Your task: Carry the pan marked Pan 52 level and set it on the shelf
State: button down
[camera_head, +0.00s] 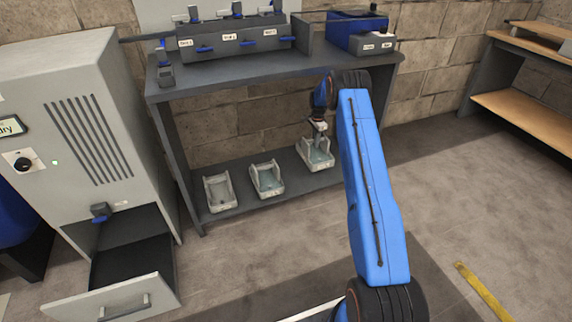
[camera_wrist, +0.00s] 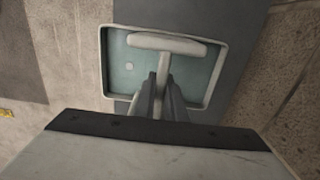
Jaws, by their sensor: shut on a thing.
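A pale pan (camera_head: 317,160) with bluish liquid in it is at the right end of the low grey shelf (camera_head: 291,169) under the bench. My gripper (camera_head: 318,128) is above it and shut on its handle. In the wrist view the same pan (camera_wrist: 106,72) looks roughly level, and its pale T-shaped handle (camera_wrist: 165,44) runs between the jaws (camera_wrist: 161,82). I cannot tell whether the pan touches the shelf or hangs just above it. Its marking cannot be read, so I cannot confirm that it is Pan 52.
Two similar pans stand to its left, a middle one (camera_head: 267,180) and a far left one (camera_head: 220,193). The bench top (camera_head: 285,62) is above the shelf. A grey cabinet (camera_head: 85,130) at left has an open drawer (camera_head: 120,300). Wooden shelves (camera_head: 525,115) stand at right.

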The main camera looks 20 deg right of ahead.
aim_at(314, 157)
jog(key=shift+f, duration=4.85)
jog(key=c, duration=1.8)
grip_release()
jog(key=shift+f, duration=0.15)
notch_tip(314, 157, up, 8)
jog(key=shift+f, duration=0.1)
